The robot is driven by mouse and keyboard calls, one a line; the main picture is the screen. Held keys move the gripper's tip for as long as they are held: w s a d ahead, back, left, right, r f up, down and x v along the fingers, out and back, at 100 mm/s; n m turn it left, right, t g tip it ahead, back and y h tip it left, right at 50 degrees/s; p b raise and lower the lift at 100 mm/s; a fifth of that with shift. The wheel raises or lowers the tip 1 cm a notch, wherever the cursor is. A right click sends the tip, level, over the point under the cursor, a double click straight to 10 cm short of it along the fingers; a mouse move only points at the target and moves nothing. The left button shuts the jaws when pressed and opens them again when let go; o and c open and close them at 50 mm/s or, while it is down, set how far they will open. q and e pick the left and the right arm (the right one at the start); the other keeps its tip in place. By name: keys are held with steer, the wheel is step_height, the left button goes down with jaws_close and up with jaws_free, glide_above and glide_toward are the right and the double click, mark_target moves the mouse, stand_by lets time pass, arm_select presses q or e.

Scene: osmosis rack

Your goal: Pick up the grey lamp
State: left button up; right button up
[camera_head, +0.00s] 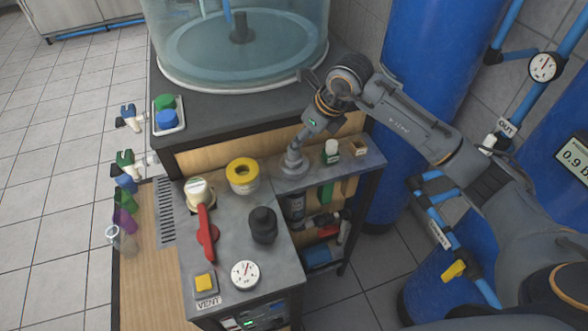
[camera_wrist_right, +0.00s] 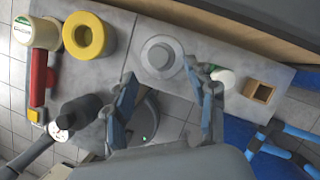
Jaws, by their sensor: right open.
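The grey lamp (camera_head: 293,161) stands upright on the grey shelf at the right of the bench, with a round base and a narrower upper part. In the right wrist view the lamp (camera_wrist_right: 161,55) shows from above as a pale round disc with a raised centre. My right gripper (camera_head: 305,138) is just above the lamp in the head view and hides part of its top. In the wrist view the open gripper (camera_wrist_right: 160,74) has one finger on either side, with the lamp just beyond the fingertips. The fingers look empty. My left gripper is not in view.
A white and green bottle (camera_head: 331,152) and a small wooden box (camera_head: 357,148) stand right of the lamp. A yellow ring (camera_head: 242,175) stands left. A black knob (camera_head: 263,224) and red handle (camera_head: 206,238) are nearer. A clear tank (camera_head: 238,50) stands behind.

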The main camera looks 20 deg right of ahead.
steer(key=p+x, duration=0.2)
steer(key=x, duration=0.2)
steer(key=shift+a+f+p, duration=0.1)
steer(key=shift+a+p, duration=0.05)
steer(key=shift+p, duration=0.15)
steer(key=shift+w+a+f, duration=0.1)
steer(key=shift+w+f, duration=0.05)
steer(key=shift+f, duration=0.35)
steer(key=c, duration=0.9)
